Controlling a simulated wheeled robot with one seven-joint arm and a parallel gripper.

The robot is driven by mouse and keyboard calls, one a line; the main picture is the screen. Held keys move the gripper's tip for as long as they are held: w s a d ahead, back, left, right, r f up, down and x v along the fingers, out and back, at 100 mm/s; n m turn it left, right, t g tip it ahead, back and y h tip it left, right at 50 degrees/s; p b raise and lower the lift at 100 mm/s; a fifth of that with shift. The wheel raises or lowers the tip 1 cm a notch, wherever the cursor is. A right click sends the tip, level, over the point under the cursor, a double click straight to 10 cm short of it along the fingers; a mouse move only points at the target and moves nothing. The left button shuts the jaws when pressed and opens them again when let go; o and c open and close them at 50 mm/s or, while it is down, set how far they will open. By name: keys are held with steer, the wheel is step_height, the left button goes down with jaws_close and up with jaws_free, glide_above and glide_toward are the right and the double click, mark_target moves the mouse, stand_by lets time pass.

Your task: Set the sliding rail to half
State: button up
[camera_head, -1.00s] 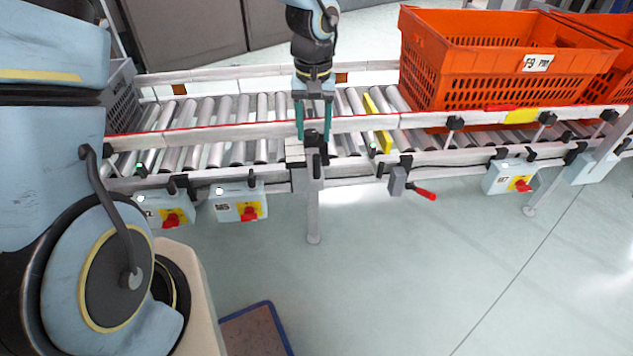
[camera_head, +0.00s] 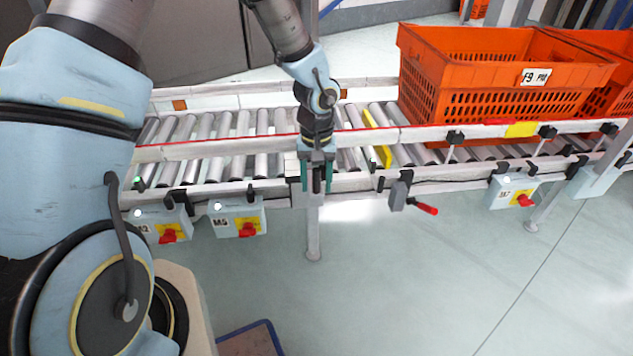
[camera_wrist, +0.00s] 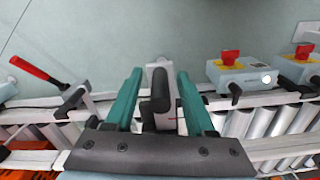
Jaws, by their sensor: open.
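A long pale guide rail (camera_head: 220,149) with a red strip runs along the near side of the roller conveyor; I take it to be the sliding rail. A black upright handle (camera_wrist: 160,85) is at the conveyor's near edge, close to a support leg. My gripper (camera_head: 316,180) points down at this edge. In the wrist view my gripper (camera_wrist: 159,78) has its two teal fingers open, one on each side of the black handle, with gaps visible. The handle is mostly hidden behind the fingers in the head view.
An orange tote (camera_head: 480,115) stands on the rollers at the right, beyond a yellow bar (camera_head: 376,140). A red-ended lever (camera_head: 425,208) hangs right of my gripper. Switch boxes (camera_head: 238,220) with red knobs are mounted along the front.

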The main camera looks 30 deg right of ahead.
steer(key=shift+c, duration=0.2)
jaws_close()
stand_by(1.1)
